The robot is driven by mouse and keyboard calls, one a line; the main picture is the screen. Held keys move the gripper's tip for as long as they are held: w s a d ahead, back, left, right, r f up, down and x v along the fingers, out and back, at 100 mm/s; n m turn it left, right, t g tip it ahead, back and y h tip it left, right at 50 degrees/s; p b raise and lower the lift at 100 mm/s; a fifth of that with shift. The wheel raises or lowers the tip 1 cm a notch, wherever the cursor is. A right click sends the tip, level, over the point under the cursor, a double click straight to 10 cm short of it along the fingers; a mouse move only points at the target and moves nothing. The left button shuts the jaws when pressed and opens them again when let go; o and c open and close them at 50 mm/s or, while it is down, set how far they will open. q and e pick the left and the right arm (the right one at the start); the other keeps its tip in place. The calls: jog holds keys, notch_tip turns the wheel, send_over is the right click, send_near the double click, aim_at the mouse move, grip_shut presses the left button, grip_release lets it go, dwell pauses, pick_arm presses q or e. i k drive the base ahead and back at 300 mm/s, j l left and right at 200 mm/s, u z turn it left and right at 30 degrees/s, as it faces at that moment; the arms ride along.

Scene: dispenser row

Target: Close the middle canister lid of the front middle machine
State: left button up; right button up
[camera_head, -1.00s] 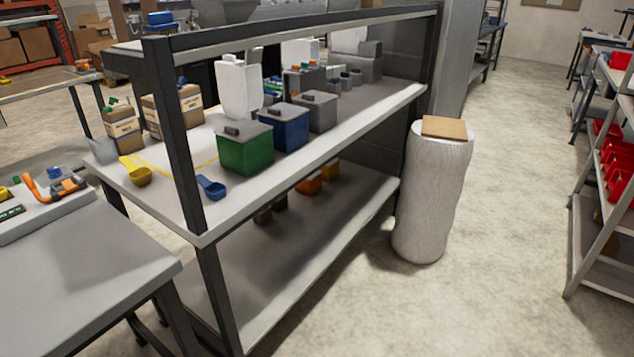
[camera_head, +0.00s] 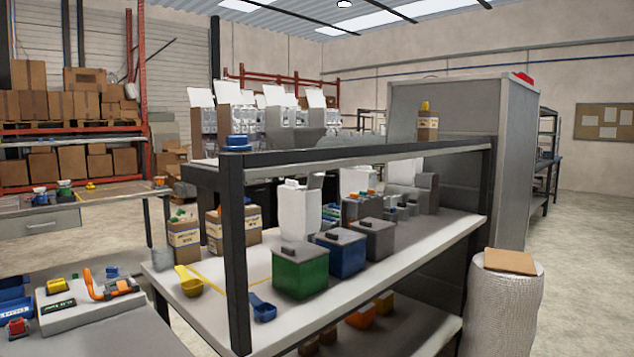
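A row of grey machines with white canisters (camera_head: 208,121) stands beyond the upper shelf in the head view. Several white panels (camera_head: 272,96) stand raised on top of them. The machines are small and partly hidden behind the shelf frame and each other. I cannot tell which is the front middle machine, or make out its middle canister lid. Neither of my grippers is in view.
A metal shelf table (camera_head: 430,232) in front holds a green bin (camera_head: 300,274), a blue bin (camera_head: 341,260), a grey bin (camera_head: 374,243) and a white jug (camera_head: 297,215). A ribbed white drum (camera_head: 503,310) with a brown board (camera_head: 510,262) stands at right. Floor beyond it is clear.

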aim_at(315, 180)
jog(key=i+l+u, duration=0.1)
jog(key=i+l, duration=0.25)
jog(key=i+l+u, duration=0.1)
jog(key=i+l, duration=0.25)
jog(key=l, duration=0.2)
jog(key=i+l+u, duration=0.1)
jog(key=i+l, duration=0.25)
jog(key=l, duration=0.15)
